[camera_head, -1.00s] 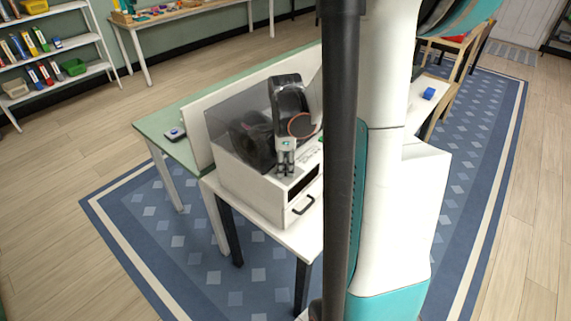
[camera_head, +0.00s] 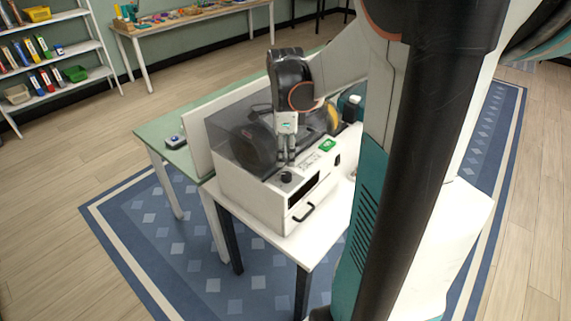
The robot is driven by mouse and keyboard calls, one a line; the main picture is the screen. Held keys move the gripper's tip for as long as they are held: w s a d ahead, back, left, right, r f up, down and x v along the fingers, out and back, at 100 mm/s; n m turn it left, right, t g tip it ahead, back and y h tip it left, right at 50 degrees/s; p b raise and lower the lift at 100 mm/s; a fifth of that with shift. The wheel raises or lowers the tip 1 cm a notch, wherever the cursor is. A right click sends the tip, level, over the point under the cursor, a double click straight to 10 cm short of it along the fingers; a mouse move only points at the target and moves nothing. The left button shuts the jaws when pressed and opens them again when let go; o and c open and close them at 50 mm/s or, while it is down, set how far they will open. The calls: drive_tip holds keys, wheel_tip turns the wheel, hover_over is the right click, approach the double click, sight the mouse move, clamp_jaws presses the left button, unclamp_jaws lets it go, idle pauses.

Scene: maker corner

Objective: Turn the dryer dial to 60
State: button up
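The dryer (camera_head: 252,199) is a white box with a clear smoky lid (camera_head: 222,135) and a dark spool inside, on a white table. Its dial (camera_head: 286,177) is a small black knob on the top front panel. My gripper (camera_head: 286,161) points down just above and behind the dial in the picture. Its two fingers look close together, with nothing seen between them. Whether they touch the dial, and how far they are open, is too small to tell. The dial's markings cannot be read.
A green button or screen (camera_head: 327,145) sits on the panel right of the dial. A drawer handle (camera_head: 304,213) is on the dryer's front. A blue-topped small device (camera_head: 175,141) lies on the green table (camera_head: 155,131) behind. My arm hides the right side.

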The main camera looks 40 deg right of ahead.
drive_tip(key=shift+s+a+r, duration=0.1)
drive_tip(key=shift+r, duration=1.95)
